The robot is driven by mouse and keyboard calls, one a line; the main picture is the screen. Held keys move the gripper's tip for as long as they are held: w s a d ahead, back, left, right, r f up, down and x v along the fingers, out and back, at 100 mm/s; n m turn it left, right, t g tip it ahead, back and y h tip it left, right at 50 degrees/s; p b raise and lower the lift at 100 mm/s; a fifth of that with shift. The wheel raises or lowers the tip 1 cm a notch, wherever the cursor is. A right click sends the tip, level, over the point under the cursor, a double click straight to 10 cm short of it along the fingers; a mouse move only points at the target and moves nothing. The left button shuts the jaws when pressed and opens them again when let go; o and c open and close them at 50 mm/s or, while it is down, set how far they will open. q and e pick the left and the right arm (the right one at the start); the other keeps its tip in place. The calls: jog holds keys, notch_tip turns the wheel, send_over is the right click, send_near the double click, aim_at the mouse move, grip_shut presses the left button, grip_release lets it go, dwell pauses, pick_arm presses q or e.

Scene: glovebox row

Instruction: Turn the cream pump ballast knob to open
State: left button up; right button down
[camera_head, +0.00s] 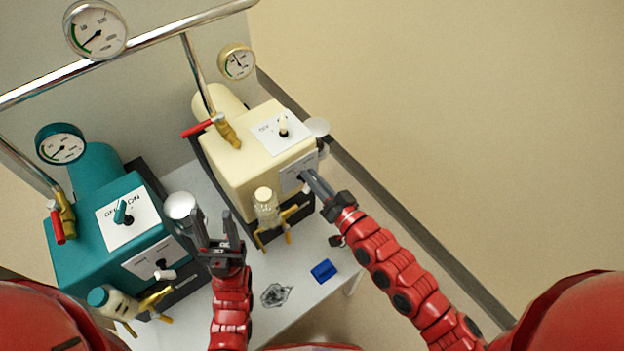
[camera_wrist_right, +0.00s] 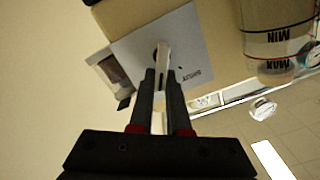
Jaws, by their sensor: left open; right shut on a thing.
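The cream pump (camera_head: 250,165) stands at the right of the white bench, with a white label plate (camera_head: 290,180) on its front face. My right gripper (camera_head: 307,178) reaches this plate from the lower right. In the right wrist view, my right gripper (camera_wrist_right: 161,76) is shut on the pale ballast knob (camera_wrist_right: 162,54), which stands out from the plate (camera_wrist_right: 195,45). In the head view the fingers hide most of the knob. The print on the plate is too small to read fully. My left gripper (camera_head: 213,222) is open and empty, between the two pumps and above the bench.
A teal pump (camera_head: 95,220) stands at the left with its own knobs. The cream pump has a sight glass (camera_head: 266,208) and brass drain low in front, and a red-handled valve (camera_head: 203,126) above. A blue block (camera_head: 323,271) lies on the bench (camera_head: 300,295). Floor at right is clear.

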dwell(0.3)
jog(key=c, duration=0.9)
grip_release()
jog(key=p+v, duration=0.5)
jog(key=v, duration=1.2)
jog(key=shift+s+d, duration=0.15)
